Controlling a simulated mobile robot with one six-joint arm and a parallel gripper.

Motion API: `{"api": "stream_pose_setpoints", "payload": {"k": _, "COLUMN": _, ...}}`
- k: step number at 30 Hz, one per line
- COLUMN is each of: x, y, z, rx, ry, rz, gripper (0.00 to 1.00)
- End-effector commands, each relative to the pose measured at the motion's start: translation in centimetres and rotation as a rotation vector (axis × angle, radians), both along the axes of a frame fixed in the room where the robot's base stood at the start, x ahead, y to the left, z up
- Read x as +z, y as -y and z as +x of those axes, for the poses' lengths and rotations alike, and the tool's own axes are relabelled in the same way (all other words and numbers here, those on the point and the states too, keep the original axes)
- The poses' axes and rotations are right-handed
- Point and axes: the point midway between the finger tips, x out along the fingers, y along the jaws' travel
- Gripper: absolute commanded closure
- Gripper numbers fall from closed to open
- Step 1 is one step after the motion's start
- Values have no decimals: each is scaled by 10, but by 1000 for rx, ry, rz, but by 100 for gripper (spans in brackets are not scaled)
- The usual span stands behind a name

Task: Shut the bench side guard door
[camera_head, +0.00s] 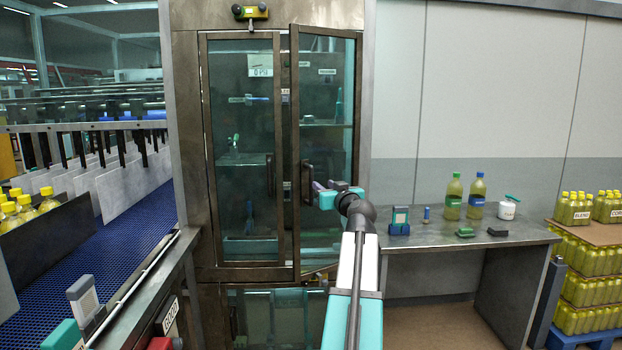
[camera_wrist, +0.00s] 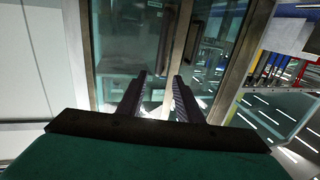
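The bench side guard door (camera_head: 327,110) is the right-hand glass door of the tall metal cabinet. It stands ajar, with its handle-side edge swung out toward me. Its dark handle (camera_head: 307,183) is on its left frame. The left guard door (camera_head: 240,130) looks closed. My gripper (camera_head: 317,187) is in front of the right door, just right of the handle. In the wrist view my gripper (camera_wrist: 160,84) has its two fingers apart, with glass and a metal frame (camera_wrist: 180,60) beyond them. I see nothing held between them. Whether a finger touches the door I cannot tell.
A workbench (camera_head: 430,236) with bottles and small items stands to the right of the cabinet. A conveyor (camera_head: 90,270) with lane dividers runs on the left. A yellow device (camera_head: 251,12) sits above the doors.

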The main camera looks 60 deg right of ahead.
Motion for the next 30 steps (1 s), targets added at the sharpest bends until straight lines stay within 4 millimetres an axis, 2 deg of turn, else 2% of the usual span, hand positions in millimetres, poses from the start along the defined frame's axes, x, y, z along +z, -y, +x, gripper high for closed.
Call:
{"api": "stream_pose_setpoints", "payload": {"k": 8, "x": 1, "y": 12, "z": 10, "rx": -2, "ry": -1, "rz": 1, "gripper": 67}}
{"api": "stream_pose_setpoints", "payload": {"k": 30, "x": 2, "y": 62, "z": 71, "rx": -3, "ry": 0, "rz": 1, "gripper": 67}}
